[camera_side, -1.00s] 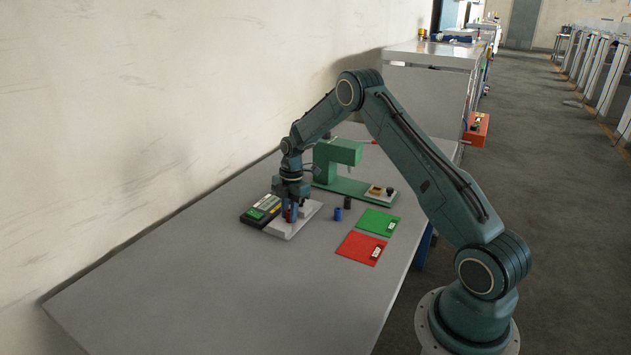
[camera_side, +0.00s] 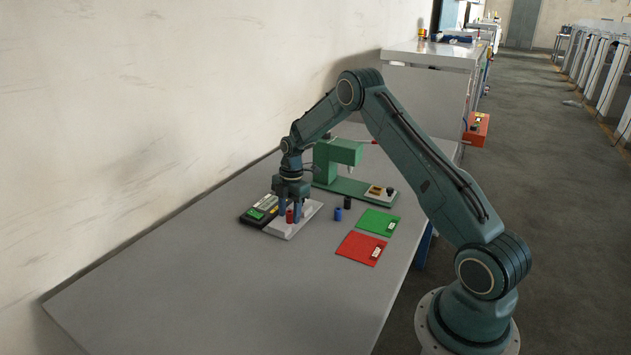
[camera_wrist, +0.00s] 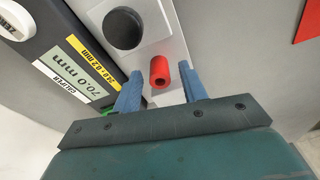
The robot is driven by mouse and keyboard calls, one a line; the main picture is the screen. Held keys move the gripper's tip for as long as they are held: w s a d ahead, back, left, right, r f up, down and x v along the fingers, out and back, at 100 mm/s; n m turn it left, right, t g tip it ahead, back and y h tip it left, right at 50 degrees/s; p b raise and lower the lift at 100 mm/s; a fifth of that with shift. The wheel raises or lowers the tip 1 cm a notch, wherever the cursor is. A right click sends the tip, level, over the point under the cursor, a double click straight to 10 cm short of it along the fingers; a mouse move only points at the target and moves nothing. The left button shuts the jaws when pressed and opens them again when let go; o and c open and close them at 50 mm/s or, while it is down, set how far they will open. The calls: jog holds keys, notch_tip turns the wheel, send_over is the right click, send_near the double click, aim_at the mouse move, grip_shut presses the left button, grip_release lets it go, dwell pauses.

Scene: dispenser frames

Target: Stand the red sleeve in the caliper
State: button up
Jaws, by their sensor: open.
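The red sleeve (camera_wrist: 159,74) stands on the light grey plate of the caliper between my fingers, apart from both in the wrist view. It also shows in the side view (camera_side: 289,216). The caliper has a pale plate (camera_side: 300,224) and a dark display block (camera_wrist: 66,62) whose screen reads 70.0 mm.
A blue sleeve (camera_side: 338,214) and a black sleeve (camera_side: 347,202) stand right of the caliper. A green press-like stand (camera_side: 340,165) is behind. A green mat (camera_side: 370,219) and a red mat (camera_side: 358,248) lie to the right. The table's front left is clear.

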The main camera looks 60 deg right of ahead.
notch_tip(320, 180, up, 12)
jog(key=d, duration=0.1)
jog(key=shift+s+d, duration=0.15)
jog(key=shift+d, duration=0.05)
dwell(0.3)
jog(key=shift+f, duration=0.1)
dwell(0.4)
jog(key=s+a+r+m+t+h, duration=0.1)
jog(key=s+a+r+m, duration=0.3)
jog(key=s+a+r, duration=0.4)
jog(key=s+a+r+m+t, duration=0.1)
jog(key=s+a+r+m, duration=0.2)
jog(key=a+r, duration=0.55)
jog(key=s+a+m+t, duration=0.1)
jog(key=s+a+m, duration=0.2)
jog(key=s, duration=0.8)
jog(key=s+a+r+m+t, duration=0.1)
jog(key=s+a+m, duration=0.3)
jog(key=s, duration=0.7)
jog(key=shift+r+m+t, duration=0.2)
jog(key=shift+m+t, duration=0.5)
jog(key=shift+m, duration=0.2)
